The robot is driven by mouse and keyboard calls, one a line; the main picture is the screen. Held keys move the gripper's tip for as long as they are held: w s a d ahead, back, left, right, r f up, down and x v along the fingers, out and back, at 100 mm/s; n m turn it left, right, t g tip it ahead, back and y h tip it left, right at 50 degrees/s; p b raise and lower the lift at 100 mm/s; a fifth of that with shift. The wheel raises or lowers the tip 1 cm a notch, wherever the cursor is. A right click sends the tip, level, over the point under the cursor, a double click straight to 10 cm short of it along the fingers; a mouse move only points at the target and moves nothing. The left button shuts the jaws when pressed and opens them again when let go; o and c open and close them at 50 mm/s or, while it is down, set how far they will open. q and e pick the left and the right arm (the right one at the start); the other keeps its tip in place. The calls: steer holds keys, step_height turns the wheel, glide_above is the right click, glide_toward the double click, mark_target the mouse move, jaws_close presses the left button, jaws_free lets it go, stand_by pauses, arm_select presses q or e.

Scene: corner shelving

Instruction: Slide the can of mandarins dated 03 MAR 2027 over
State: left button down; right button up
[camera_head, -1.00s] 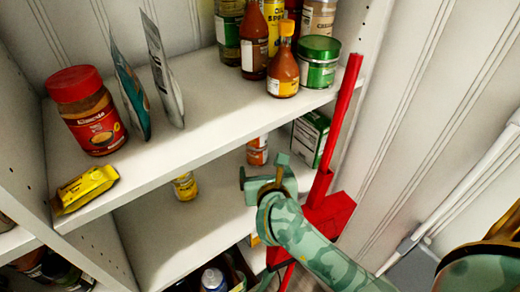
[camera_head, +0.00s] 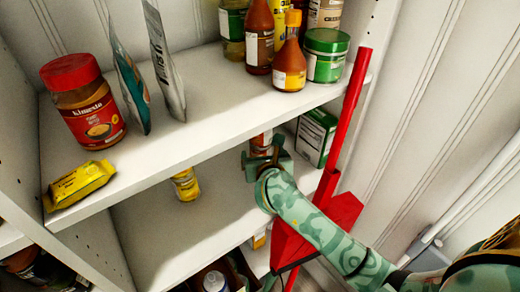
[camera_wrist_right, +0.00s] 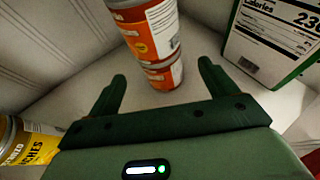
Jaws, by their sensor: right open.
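Two orange-and-white cans, one stacked on the other, stand on the lower shelf. In the right wrist view the upper can (camera_wrist_right: 145,28) and the lower can (camera_wrist_right: 162,74) are straight ahead. In the head view part of an orange can (camera_head: 261,142) shows behind my gripper. No date is readable, so I cannot tell which is the can of mandarins dated 03 MAR 2027. My right gripper (camera_head: 268,160) is open, its fingers (camera_wrist_right: 163,82) to either side of the lower can's line, nothing visibly gripped. Contact is unclear. My left gripper is out of view.
A yellow can (camera_head: 185,184) stands left of my gripper; it also shows in the wrist view (camera_wrist_right: 30,143). A green-and-white box (camera_head: 316,136) stands close on the right. The upper shelf (camera_head: 205,125) overhangs. A red long-handled tool (camera_head: 341,130) stands at the shelf's right edge.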

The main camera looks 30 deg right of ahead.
mark_target(255, 151)
steer(key=b+x, duration=0.1)
steer(key=x, duration=0.5)
steer(key=shift+s+a+f+b, duration=0.1)
steer(key=shift+b, duration=0.25)
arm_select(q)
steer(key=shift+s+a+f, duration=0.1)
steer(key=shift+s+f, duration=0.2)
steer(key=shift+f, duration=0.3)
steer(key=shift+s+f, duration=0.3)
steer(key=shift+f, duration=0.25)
arm_select(e)
steer(key=shift+w+d+f, duration=0.1)
steer(key=shift+w+d, duration=0.15)
steer(key=shift+w, duration=0.3)
steer(key=c, duration=1.2)
steer(key=shift+w+a, duration=0.25)
steer(key=shift+a, duration=0.75)
steer(key=shift+c, duration=0.2)
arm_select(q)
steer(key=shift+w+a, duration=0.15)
arm_select(e)
steer(key=o, duration=1.2)
